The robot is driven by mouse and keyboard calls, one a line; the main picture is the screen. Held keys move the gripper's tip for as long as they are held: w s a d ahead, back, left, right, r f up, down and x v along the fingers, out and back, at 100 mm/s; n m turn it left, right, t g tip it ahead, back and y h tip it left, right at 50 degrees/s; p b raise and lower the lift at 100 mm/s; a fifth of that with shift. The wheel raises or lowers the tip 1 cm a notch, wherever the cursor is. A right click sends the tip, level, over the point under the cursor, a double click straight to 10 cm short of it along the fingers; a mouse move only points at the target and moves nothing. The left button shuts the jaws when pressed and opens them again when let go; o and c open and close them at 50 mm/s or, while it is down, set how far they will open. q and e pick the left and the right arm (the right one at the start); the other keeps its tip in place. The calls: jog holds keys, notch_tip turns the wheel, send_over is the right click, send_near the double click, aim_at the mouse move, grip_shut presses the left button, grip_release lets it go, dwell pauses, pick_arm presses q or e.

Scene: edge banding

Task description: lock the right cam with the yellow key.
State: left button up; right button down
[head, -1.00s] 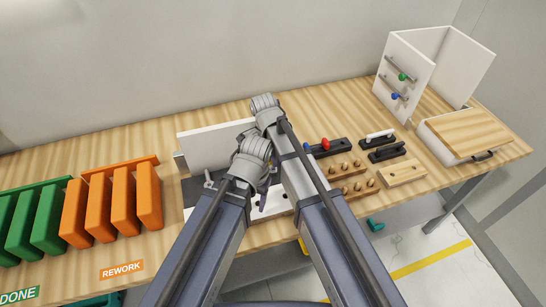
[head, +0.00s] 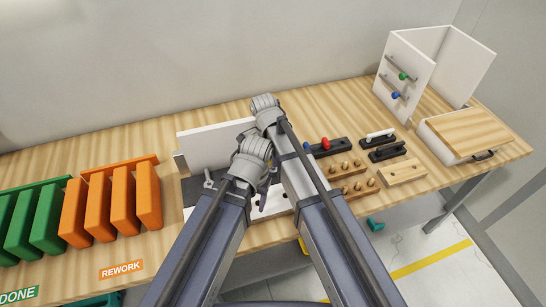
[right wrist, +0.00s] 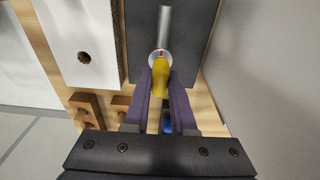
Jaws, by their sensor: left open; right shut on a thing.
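In the right wrist view, my right gripper (right wrist: 160,88) is shut on the yellow key (right wrist: 161,75). The key's far end is at the round silver cam (right wrist: 156,57), which bears a small red mark; whether it is fully seated I cannot tell. A silver rod (right wrist: 165,25) runs from the cam across a dark plate (right wrist: 188,35). In the head view, my right gripper, the key and the cam are hidden behind my arms. My left gripper (head: 265,188) is open, low over the fixture, its fingers mostly hidden by its wrist.
A white panel (head: 215,148) stands behind the fixture. Wooden peg blocks (head: 358,187) and dark holders (head: 385,152) lie to the right. A white cabinet (head: 402,75) stands at the back right.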

pick_arm(q)
jog(key=shift+f+b, duration=0.8)
pick_arm(e)
jog(key=shift+f, duration=0.75)
jog(key=m, duration=0.4)
jog(key=shift+m+g, duration=0.3)
jog(key=shift+m, duration=0.1)
